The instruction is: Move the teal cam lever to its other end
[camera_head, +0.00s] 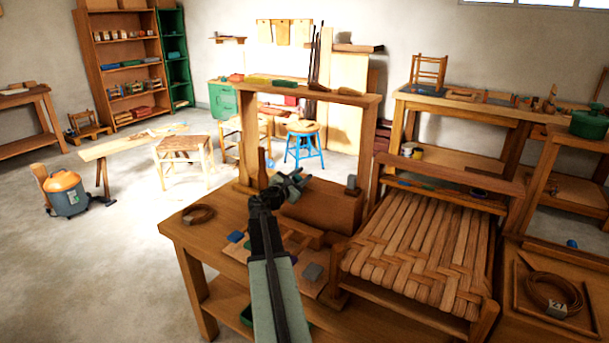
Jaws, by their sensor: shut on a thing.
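My arm reaches up from the bottom middle to the wooden frame on the workbench (205,236). My gripper (291,181) is at the near side of this frame, just above a broad brown wooden block (325,207). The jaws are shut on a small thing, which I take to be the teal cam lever. The jaws mostly hide it, so its outline and the end at which it sits cannot be told. A small blue-teal bit (270,163) shows just left of the jaws, beside a short upright wooden piece (262,162).
The frame's top bar (330,94) and right post (369,150) stand around my gripper. A grey block (313,271) and a coil (198,215) lie on the bench. A woven bark seat (420,245) stands close on the right. Open floor lies left.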

